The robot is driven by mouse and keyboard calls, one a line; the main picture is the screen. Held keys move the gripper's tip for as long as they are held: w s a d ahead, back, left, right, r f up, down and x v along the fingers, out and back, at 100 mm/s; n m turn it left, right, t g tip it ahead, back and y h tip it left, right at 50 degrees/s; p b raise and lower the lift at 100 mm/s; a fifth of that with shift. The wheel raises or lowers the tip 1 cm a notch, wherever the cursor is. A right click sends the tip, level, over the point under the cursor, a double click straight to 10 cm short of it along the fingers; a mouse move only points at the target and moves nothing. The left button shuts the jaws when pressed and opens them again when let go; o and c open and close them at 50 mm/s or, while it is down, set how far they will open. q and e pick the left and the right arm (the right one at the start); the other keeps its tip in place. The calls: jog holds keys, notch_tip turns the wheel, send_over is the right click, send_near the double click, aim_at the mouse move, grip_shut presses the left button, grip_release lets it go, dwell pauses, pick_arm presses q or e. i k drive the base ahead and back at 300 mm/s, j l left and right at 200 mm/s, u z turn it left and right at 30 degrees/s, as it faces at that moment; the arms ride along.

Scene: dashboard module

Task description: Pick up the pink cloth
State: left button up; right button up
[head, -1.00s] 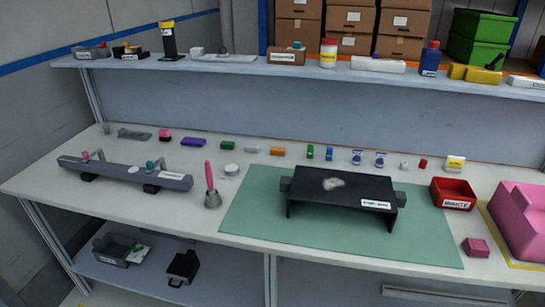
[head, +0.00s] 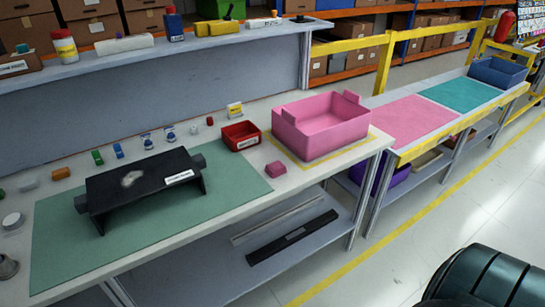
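A small folded pink block that looks like the pink cloth (head: 276,169) lies on the white worktable, in front of the red bin and left of the large pink bin (head: 320,128). It is apart from both. The black dashboard module (head: 145,188) stands on the green mat (head: 62,238), with a pale smudge and a white label on its top. Neither of my grippers is in view.
A red labelled bin (head: 241,136) stands behind the cloth. Small coloured parts line the table's back, below a shelf. At right, a second table carries a pink mat (head: 412,118), a teal mat (head: 459,93) and a blue bin (head: 497,71). The table front edge beside the cloth is clear.

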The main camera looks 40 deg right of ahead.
aim_at(274, 169)
jog(key=z, duration=1.15)
